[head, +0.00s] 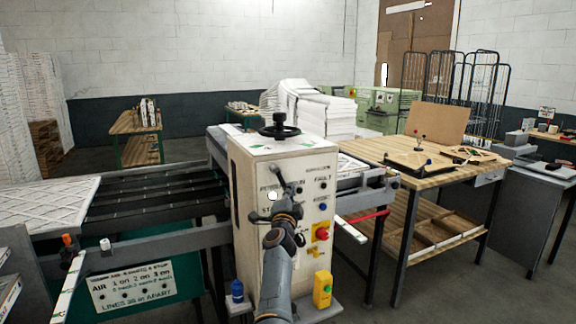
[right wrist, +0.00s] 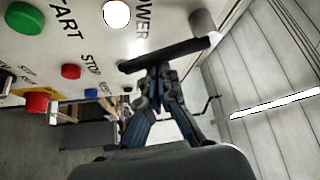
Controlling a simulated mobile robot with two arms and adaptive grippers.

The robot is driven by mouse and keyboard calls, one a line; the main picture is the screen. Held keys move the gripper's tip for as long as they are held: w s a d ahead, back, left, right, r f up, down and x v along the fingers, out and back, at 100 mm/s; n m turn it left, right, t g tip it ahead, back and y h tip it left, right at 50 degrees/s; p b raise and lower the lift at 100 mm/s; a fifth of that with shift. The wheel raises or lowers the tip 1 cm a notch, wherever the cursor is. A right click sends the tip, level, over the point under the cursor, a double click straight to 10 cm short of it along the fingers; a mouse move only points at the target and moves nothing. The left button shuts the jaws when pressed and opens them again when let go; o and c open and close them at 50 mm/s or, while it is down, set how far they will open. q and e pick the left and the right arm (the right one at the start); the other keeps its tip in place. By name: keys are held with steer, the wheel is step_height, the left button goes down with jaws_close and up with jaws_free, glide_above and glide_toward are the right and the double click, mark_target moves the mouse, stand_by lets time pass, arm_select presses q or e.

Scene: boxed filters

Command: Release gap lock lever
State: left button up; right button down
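The gap lock lever (right wrist: 195,46) is a dark bar with a rounded end, on a grey round hub on the cream machine's front. In the head view the lever (head: 280,177) stands slanted on the upper panel. My right gripper (head: 287,213) is right below it, its tips partly hidden. In the right wrist view the fingers of my right gripper (right wrist: 160,80) come together at the bar, seeming to touch it; the bar runs crosswise past the tips, not visibly clasped between them. My left gripper is not in view.
The cream control cabinet (head: 255,159) carries a black handwheel (head: 279,126) on top and a red knob (head: 321,233). A yellow box (head: 322,289) and blue bottle (head: 237,291) stand at its foot. A wooden workbench (head: 400,172) is to the right, a pleating table with black slats (head: 150,192) left.

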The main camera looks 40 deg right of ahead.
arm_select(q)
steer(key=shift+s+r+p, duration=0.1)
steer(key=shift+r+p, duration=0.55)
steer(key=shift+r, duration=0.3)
arm_select(e)
steer(key=shift+w+a+f+m, duration=0.15)
steer(key=shift+a+f, duration=0.15)
steer(key=shift+a, duration=0.2)
steer(key=shift+w+a+f+m, duration=0.15)
steer(key=shift+a+f, duration=0.1)
steer(key=shift+a, duration=0.25)
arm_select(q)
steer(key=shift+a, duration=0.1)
arm_select(e)
steer(key=shift+d, duration=0.15)
